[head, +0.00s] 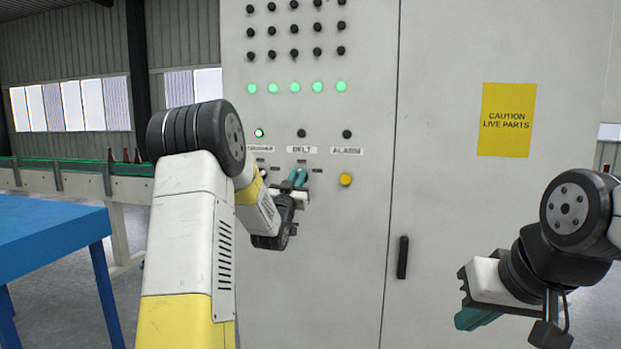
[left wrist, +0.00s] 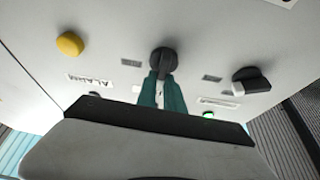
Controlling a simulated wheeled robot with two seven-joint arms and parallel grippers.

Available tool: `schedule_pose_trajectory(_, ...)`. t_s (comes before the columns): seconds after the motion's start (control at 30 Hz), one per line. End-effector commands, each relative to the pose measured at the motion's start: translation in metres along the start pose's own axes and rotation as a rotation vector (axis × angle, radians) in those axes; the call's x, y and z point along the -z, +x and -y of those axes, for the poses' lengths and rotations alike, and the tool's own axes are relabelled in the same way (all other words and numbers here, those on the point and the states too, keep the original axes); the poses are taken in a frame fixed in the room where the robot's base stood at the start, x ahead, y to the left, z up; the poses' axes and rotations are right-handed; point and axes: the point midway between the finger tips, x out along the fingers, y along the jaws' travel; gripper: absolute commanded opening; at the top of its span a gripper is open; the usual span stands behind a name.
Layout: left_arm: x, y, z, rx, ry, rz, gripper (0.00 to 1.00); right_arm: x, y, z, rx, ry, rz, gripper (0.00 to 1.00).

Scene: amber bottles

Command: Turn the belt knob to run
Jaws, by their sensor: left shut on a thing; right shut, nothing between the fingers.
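The belt knob (left wrist: 163,60) is a dark round knob on the grey cabinet, near the top middle in the left wrist view. In the head view it is largely hidden behind my left gripper (head: 298,177), below the BELT label (head: 301,149). The teal fingers of my left gripper also show in the left wrist view (left wrist: 164,80), shut on the knob. The lamp (head: 301,133) above the BELT label is dark. My right gripper (head: 474,318) is shut and empty, low at the right, apart from the cabinet.
A yellow button (head: 346,179) sits right of the belt knob, under the ALARM label. Another dark knob (left wrist: 250,82) is on the other side, below a green lamp (head: 259,133). A blue table (head: 45,235) and a conveyor with amber bottles (head: 126,156) stand left.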

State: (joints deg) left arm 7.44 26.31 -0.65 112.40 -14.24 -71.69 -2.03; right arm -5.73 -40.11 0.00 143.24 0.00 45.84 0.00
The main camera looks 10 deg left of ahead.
Motion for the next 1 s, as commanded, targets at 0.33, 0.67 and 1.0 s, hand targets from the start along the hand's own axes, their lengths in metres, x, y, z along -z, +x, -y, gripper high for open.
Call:
schedule_pose_trajectory(0.33, -0.0004, -0.0002, -0.0017, -0.088, 0.214, 0.000, 0.00, 0.0000, 0.0000, 0.0000, 0.000, 0.000, 0.000, 0.00)
schedule_pose_trajectory(0.67, -0.0015, -0.0007, -0.0045, -0.208, 0.503, 0.000, 0.00, 0.0000, 0.0000, 0.0000, 0.000, 0.000, 0.000, 0.00)
schedule_pose_trajectory(1.0, -0.0028, -0.0014, -0.0069, -0.316, 0.762, 0.000, 0.00, 0.0000, 0.0000, 0.0000, 0.000, 0.000, 0.000, 0.00)
